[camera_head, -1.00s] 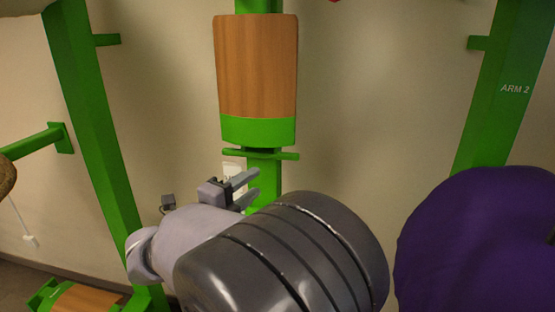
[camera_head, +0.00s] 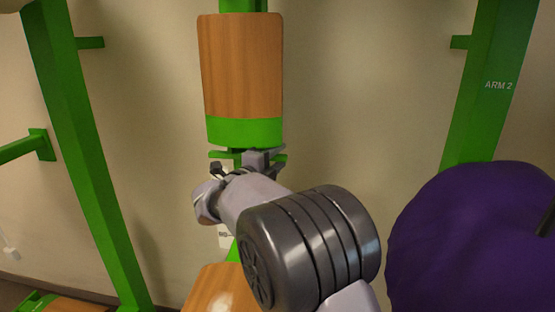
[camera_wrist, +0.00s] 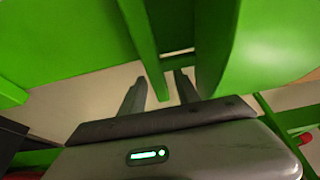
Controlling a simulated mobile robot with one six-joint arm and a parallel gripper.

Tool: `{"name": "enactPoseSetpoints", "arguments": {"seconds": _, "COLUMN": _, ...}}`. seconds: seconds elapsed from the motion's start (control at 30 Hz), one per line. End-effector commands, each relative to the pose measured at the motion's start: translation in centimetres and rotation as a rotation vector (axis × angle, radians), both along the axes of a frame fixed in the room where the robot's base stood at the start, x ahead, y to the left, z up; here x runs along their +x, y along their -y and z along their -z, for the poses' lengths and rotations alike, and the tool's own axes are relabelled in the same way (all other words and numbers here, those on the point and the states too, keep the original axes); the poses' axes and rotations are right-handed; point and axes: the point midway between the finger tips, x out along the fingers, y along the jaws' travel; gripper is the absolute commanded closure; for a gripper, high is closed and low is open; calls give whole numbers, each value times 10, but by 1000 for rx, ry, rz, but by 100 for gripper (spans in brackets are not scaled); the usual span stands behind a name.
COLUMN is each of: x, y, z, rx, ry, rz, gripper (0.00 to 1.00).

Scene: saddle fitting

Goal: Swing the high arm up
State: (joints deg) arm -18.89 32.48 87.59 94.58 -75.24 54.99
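A wood-faced arm with a green end band (camera_head: 242,70) stands at the top centre of the head view, close to the wall. A narrow green crosspiece (camera_head: 220,154) lies just below its band. My gripper (camera_head: 266,158) is at this crosspiece, overlapping it in the head view. In the wrist view my gripper (camera_wrist: 159,78) has its two fingers apart, with a green strip (camera_wrist: 146,50) reaching down between or just beyond them; contact cannot be told. A broad green part (camera_wrist: 225,50) lies close at the right finger.
A second wood-faced piece (camera_head: 212,290) is below my wrist. A purple rounded object (camera_head: 475,240) fills the lower right, before a green post labelled ARM 2 (camera_head: 490,90). Another green post (camera_head: 80,150) stands at left. Bare wall (camera_head: 370,80) shows between centre and right post.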

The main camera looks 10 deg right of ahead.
Motion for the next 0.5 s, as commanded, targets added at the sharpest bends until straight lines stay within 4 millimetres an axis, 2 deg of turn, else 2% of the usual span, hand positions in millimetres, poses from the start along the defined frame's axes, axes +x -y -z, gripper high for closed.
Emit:
{"name": "enactPoseSetpoints", "arguments": {"seconds": 0.13, "x": 0, "y": 0, "z": 0, "rx": 0, "ry": 0, "rz": 0, "gripper": 62}}
{"name": "enactPoseSetpoints", "arguments": {"seconds": 0.17, "x": 0, "y": 0, "z": 0, "rx": 0, "ry": 0, "rz": 0, "gripper": 66}}
{"name": "enactPoseSetpoints", "arguments": {"seconds": 0.33, "x": 0, "y": 0, "z": 0, "rx": 0, "ry": 0, "rz": 0, "gripper": 99}}
{"name": "enactPoseSetpoints", "arguments": {"seconds": 0.5, "x": 0, "y": 0, "z": 0, "rx": 0, "ry": 0, "rz": 0, "gripper": 100}}
